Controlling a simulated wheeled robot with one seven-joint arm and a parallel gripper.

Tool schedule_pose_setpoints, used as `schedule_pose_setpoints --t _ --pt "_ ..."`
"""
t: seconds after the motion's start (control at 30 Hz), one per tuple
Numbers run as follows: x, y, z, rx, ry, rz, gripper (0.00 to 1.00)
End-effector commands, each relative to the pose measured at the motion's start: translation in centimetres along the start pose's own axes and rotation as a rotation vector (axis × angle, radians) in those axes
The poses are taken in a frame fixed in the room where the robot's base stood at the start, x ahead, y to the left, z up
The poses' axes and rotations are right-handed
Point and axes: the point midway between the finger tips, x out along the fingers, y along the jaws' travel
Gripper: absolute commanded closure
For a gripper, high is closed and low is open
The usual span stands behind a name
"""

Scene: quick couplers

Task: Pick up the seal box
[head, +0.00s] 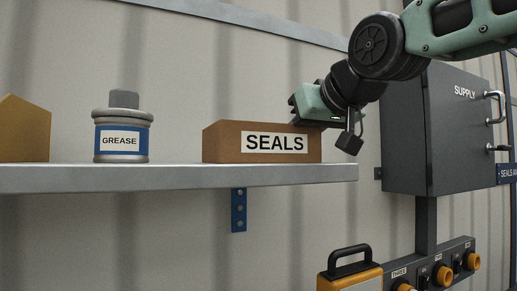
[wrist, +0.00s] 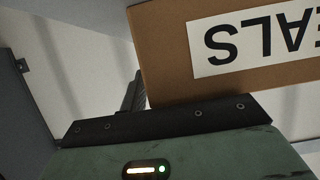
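The seal box (head: 225,145) is a brown carton with a white SEALS label, standing on the right part of a grey shelf. My gripper (head: 326,122) is at the box's top right corner, tilted. One dark finger hangs to the right of the box, past its right end; the other side of the gripper is by the box's top edge and partly hidden. The fingers look spread apart, with no grip on the box visible. In the wrist view the box (wrist: 165,55) appears upside down and close, with one dark finger beyond its edge. Whether anything touches is unclear.
The grey shelf (head: 180,177) also bears a grease can (head: 121,142) and a yellow-brown block (head: 22,130) to the left. A dark SUPPLY cabinet (head: 425,130) is to the right. Below are a yellow case with a black handle (head: 350,277) and a panel of orange couplers (head: 442,274).

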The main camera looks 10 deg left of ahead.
Motion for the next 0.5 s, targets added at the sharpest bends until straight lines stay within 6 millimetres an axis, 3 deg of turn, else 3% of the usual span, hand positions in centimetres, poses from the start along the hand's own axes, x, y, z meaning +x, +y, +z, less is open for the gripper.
schedule_pose_setpoints --t 0.03,0.1,0.5 --pt "-0.01 0.0 0.01 0.0 0.0 0.0 0.81" --pt "-0.02 0.0 0.0 0.0 0.0 0.0 1.0" --pt "-0.1 0.01 -0.17 0.0 0.001 0.0 1.0"
